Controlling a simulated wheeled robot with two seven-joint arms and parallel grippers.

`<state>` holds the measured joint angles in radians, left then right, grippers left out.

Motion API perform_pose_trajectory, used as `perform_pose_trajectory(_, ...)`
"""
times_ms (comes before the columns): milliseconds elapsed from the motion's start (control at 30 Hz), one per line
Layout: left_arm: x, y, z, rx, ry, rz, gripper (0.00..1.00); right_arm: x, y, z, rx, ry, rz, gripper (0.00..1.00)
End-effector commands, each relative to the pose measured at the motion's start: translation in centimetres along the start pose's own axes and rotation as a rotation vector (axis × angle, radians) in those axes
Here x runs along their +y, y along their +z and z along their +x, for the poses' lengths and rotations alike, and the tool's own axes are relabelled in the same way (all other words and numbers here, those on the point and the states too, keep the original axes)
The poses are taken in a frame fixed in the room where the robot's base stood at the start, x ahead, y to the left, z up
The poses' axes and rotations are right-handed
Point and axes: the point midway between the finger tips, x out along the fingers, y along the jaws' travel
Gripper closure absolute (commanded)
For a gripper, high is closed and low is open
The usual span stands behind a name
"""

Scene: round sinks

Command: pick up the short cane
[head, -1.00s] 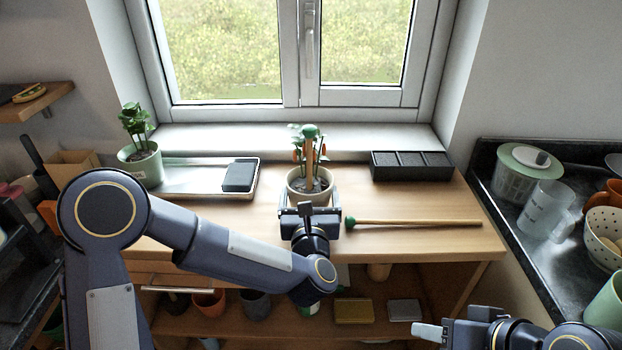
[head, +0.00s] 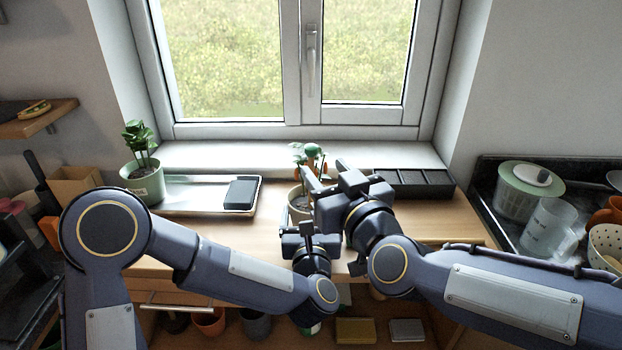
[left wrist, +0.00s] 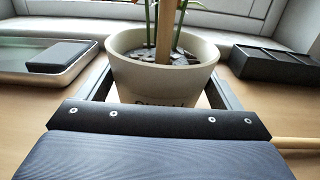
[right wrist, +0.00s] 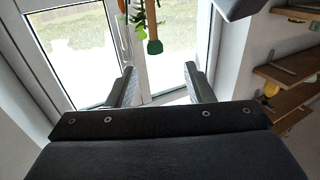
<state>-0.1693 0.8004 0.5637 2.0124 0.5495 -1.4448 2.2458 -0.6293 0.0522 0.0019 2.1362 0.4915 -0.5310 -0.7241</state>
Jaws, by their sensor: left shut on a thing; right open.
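A wooden cane with a green cap (head: 313,151) stands upright in the potted plant. It shows in the left wrist view (left wrist: 165,28), and its capped end (right wrist: 154,46) appears in the right wrist view. Another thin cane (left wrist: 298,143) lies on the table right of the pot; my right arm largely hides it in the head view. I cannot tell which is the short one. My left gripper (head: 309,229) is shut on the pale pot (left wrist: 158,78). My right gripper (head: 321,168) is open and empty beside the upright cane's upper part; its fingers (right wrist: 158,82) point towards the window.
A tray with a dark block (head: 241,192) lies left of the pot. A black compartment box (head: 425,183) is behind my right gripper. Another potted plant (head: 145,180) stands far left. A strainer and jug (head: 549,228) stand on the right counter. The window rises behind.

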Motion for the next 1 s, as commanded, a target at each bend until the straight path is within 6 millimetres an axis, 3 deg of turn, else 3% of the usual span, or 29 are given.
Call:
perform_pose_trajectory(100, 0.0, -0.8, -0.1, 0.02, -0.003, 0.006, 0.43, 0.0, 0.2, 2.2, -0.003, 0.0, 0.0, 0.53)
perform_pose_trajectory(367, 0.0, -0.8, -0.1, 0.02, -0.003, 0.006, 0.43, 0.2, 0.1, 4.3, -0.001, 0.001, 0.002, 0.53)
perform_pose_trajectory(667, 0.0, -0.8, -0.1, 0.02, -0.003, 0.006, 0.43, 0.7, -0.1, 8.4, -0.002, 0.0, 0.002, 0.53)
perform_pose_trajectory(1000, 0.0, -0.8, -0.1, 0.02, -0.003, 0.006, 0.43, 0.7, -0.2, 9.0, -0.001, 0.0, 0.002, 0.55)
